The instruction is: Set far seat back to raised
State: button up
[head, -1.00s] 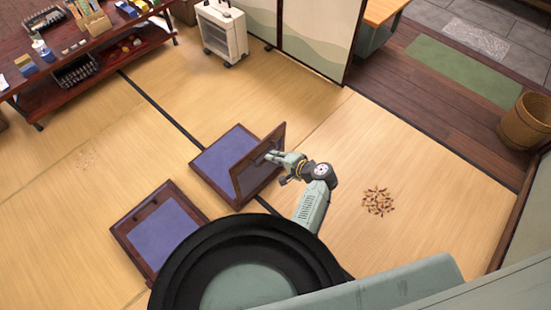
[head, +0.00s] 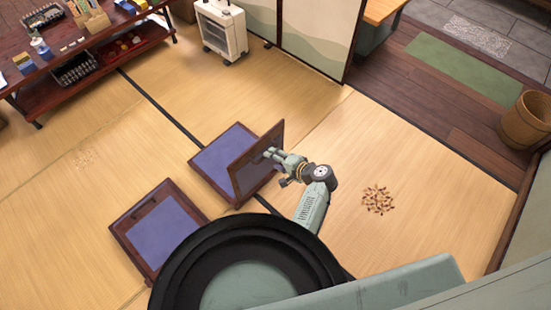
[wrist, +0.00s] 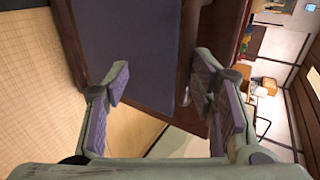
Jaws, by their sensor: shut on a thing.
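The far seat (head: 211,160) has a dark wooden frame and a blue-purple pad and lies flat on the mat. Its seat back (head: 247,177) stands up steeply at the right side of the base, its exact angle hard to tell. My gripper (head: 268,154) is at the upper part of the seat back, on the right, and is shut on it. The exact contact is partly hidden.
A second, nearer seat (head: 162,224) lies with its back folded flat at lower left. A low shelf table (head: 95,68) with goods and a white heater (head: 221,32) stand behind. Open mat lies between.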

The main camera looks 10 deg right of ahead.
jog(key=shift+s+f, duration=0.2)
jog(key=shift+f, duration=0.15)
jog(key=v, duration=1.2)
jog(key=shift+r, duration=0.35)
jog(key=shift+w, duration=0.25)
